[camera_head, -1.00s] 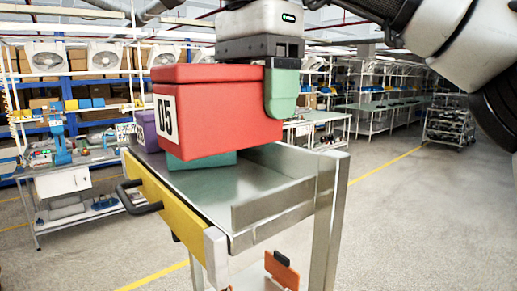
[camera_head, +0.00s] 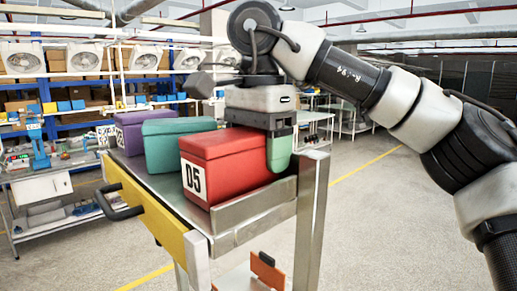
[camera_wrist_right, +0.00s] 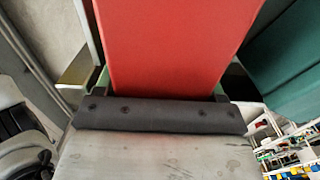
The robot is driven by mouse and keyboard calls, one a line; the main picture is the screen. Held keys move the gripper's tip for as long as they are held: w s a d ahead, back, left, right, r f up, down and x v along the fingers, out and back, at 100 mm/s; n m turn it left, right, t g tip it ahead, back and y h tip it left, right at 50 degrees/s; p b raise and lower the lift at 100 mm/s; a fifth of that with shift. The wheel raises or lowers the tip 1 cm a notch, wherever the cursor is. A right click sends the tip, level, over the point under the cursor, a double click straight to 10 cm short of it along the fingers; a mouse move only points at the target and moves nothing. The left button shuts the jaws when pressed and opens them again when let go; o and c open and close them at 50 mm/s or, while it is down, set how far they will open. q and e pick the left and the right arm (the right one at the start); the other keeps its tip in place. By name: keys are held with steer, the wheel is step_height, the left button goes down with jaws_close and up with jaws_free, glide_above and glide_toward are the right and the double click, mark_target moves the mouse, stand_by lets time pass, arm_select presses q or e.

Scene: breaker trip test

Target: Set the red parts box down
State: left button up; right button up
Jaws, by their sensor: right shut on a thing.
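In the right wrist view the red box (camera_wrist_right: 170,45) fills the space between the fingers. My left gripper is not in view.
A teal box (camera_head: 165,136) stands just left of the red one, with a purple box (camera_head: 130,128) beyond it. The teal box (camera_wrist_right: 290,70) also shows in the right wrist view. A yellow front panel with a black handle (camera_head: 118,207) edges the cart. Floor to the right is clear.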

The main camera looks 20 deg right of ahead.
steer(key=o, duration=0.8)
steer(key=shift+a, duration=0.1)
steer(key=shift+o, duration=1.2)
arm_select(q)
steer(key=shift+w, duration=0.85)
arm_select(e)
steer(key=shift+o, duration=0.3)
steer(key=shift+s, duration=0.1)
steer(key=shift+r, duration=0.1)
steer(key=shift+r, duration=0.2)
step_height(320, 180, up, 9)
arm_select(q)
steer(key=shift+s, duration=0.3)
arm_select(e)
steer(key=shift+r, duration=1.25)
